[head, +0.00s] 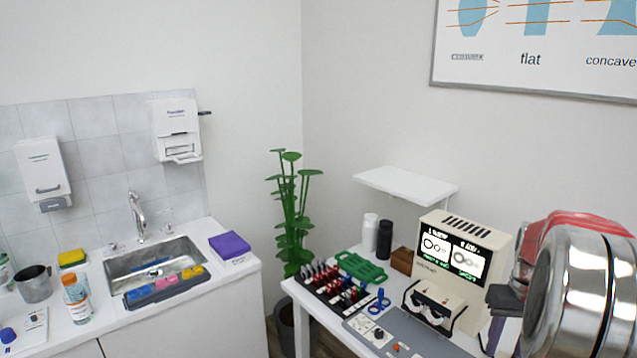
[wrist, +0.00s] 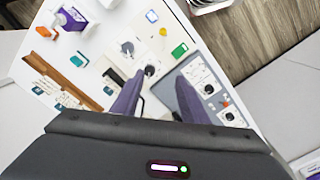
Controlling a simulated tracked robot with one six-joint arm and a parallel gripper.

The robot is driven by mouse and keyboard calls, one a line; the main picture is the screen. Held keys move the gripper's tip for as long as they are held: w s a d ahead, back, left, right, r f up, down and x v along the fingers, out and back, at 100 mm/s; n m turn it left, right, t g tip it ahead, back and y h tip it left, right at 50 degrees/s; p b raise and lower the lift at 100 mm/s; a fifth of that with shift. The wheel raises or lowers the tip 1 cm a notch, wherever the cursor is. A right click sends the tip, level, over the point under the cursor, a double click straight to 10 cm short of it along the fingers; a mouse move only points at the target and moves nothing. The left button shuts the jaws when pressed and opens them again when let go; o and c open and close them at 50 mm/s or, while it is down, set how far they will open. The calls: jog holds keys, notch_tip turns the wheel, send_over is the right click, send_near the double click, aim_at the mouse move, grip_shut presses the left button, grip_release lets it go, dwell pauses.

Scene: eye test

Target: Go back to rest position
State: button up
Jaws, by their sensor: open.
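My arm (head: 580,290), silver with a red band, fills the right edge of the head view, beside the beige eye-test machine (head: 455,262). My gripper (wrist: 162,80) shows in the wrist view as two purple fingers standing apart, with nothing held between them. It is over the white table, and a grey control panel (wrist: 207,92) lies below its right finger. The height above the table is hard to judge. In the head view, the gripper is partly cut off at the lower right.
The white table holds a lens rack (head: 338,290), a green tray (head: 360,267), a blue clip (head: 378,301) and a grey panel (head: 395,343). A wall shelf (head: 405,185) hangs behind. A plant (head: 294,215) stands between table and sink (head: 155,265). Wooden floor (wrist: 255,35) shows beyond the table edge.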

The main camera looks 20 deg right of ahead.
jog(key=s+a+r+n+t, duration=0.1)
jog(key=s+a+r, duration=0.1)
jog(key=a, duration=1.1)
jog(key=s+a+r+n+t, duration=0.2)
jog(key=a+r, duration=0.1)
jog(key=a, duration=1)
jog(key=s+a+r+n+t, duration=0.2)
jog(key=a+r, duration=0.1)
jog(key=a, duration=1)
jog(key=shift+r, duration=0.35)
